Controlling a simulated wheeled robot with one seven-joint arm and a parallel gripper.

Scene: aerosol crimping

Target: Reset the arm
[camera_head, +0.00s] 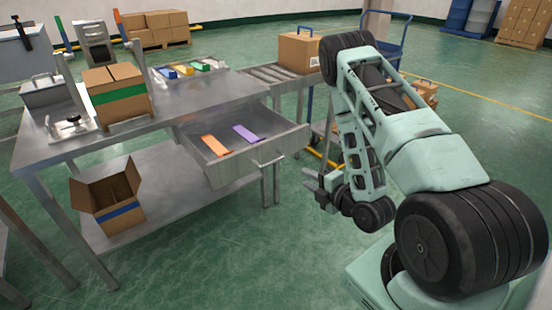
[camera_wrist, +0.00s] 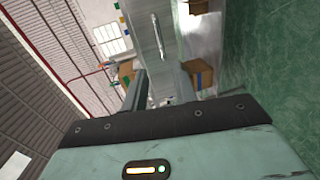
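My arm is on the right of the head view, folded down beside the workbench. My gripper (camera_head: 314,186) hangs low over the floor, in front of and to the right of the open drawer (camera_head: 233,172), and is apart from it. In the wrist view my gripper (camera_wrist: 160,74) shows two dark fingers with a clear gap between them. It is open, and I see nothing held. The drawer holds an orange piece (camera_head: 215,145) and a purple piece (camera_head: 245,134).
A metal workbench (camera_head: 165,125) carries a closed carton (camera_head: 117,95) with a green band and a tray (camera_head: 191,72) of coloured pieces. An open box (camera_head: 107,199) sits on its lower shelf. A roller conveyor (camera_head: 270,74) bears another carton (camera_head: 300,52). Green floor (camera_head: 230,265) in front is clear.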

